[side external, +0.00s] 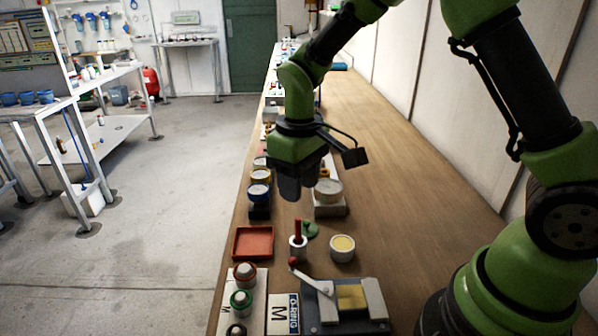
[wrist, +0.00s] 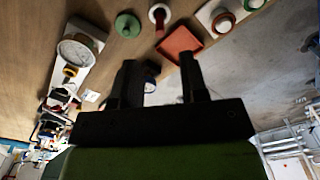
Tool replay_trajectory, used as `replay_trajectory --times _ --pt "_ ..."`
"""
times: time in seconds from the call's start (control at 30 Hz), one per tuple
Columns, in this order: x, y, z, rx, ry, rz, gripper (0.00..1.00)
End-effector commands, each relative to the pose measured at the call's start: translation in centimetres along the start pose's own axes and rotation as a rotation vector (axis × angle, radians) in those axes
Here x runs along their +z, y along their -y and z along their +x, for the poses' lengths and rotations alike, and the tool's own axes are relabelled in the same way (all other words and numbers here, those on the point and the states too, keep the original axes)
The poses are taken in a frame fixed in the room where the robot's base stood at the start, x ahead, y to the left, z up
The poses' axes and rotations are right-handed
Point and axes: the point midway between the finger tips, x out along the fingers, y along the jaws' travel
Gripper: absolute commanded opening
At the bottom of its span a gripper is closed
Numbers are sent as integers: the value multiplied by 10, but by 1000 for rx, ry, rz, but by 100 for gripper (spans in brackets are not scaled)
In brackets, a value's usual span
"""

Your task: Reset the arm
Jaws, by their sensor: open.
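My gripper (side external: 290,188) is above the wooden bench (side external: 392,165), pointing down over the row of gauges and blocks. In the wrist view my gripper (wrist: 160,82) shows two dark fingers spread apart with nothing held between them. A round gauge on a pale block (side external: 328,190) stands just right of the gripper; it also shows in the wrist view (wrist: 76,50). My fingertips are dark and small in the side view.
A lever device (side external: 342,305) is at the front. The right part of the bench is clear.

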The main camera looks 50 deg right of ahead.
Motion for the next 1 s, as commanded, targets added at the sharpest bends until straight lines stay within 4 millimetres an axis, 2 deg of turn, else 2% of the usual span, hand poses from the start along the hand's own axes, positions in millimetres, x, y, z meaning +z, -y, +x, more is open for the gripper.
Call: replay_trajectory --times 0.03,0.2,0.53,0.63,0.77,0.9,1.0 --pt "-1 0 -8 0 -5 0 40" --pt "0 0 -21 0 -1 0 40" --pt "0 0 -22 0 0 1 40" --pt "3 0 -30 -4 -17 14 40" --pt "16 0 -60 -21 -85 68 40" --pt "45 2 -103 -56 -200 161 40" --pt "70 4 -127 -87 -283 229 40"
